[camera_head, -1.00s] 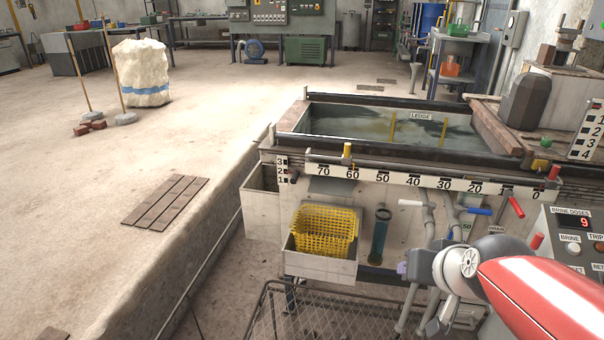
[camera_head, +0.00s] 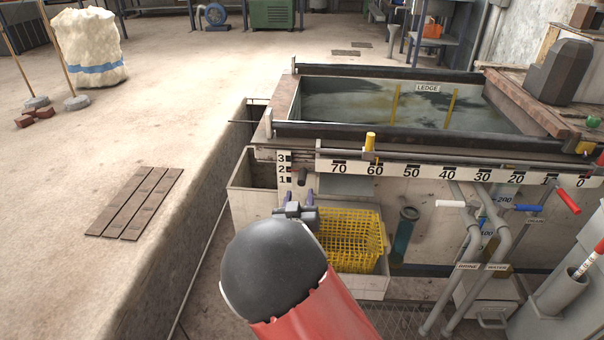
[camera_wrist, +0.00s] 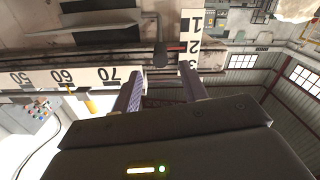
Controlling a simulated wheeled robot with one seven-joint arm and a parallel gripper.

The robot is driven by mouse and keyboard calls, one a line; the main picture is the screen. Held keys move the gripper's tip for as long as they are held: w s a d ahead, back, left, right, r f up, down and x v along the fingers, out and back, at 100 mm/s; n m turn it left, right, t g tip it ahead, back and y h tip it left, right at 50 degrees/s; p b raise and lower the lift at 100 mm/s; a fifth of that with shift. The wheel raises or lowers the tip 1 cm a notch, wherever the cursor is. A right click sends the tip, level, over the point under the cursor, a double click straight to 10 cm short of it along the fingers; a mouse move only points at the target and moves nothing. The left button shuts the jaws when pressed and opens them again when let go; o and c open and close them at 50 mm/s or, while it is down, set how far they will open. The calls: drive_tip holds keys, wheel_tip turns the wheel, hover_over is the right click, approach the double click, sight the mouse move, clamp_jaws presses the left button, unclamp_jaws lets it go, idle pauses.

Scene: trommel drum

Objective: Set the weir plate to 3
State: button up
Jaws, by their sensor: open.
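The weir scale (camera_head: 283,169) is a white upright strip marked 1, 2, 3 at the left end of the tank front. It shows upside down in the wrist view (camera_wrist: 192,40). A dark weir knob (camera_head: 302,177) sits beside it on a dark stem; in the wrist view the knob (camera_wrist: 160,56) has a red pointer at about 2. My gripper (camera_head: 298,194) is open and empty, just below and in front of the knob. In the wrist view its purple fingers (camera_wrist: 160,80) are spread, with the knob ahead between them. No contact is visible.
A yellow basket (camera_head: 350,238) sits just right of my gripper. A long ruler (camera_head: 430,172) with a yellow slider (camera_head: 370,142) runs along the tank front. White, blue and red valve handles (camera_head: 450,204) stick out farther right. Open floor (camera_head: 180,115) lies left of the tank.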

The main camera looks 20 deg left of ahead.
sight(301, 186)
drive_tip(key=x, duration=0.7)
drive_tip(key=shift+w+a, duration=0.1)
drive_tip(key=shift+w, duration=0.2)
clamp_jaws()
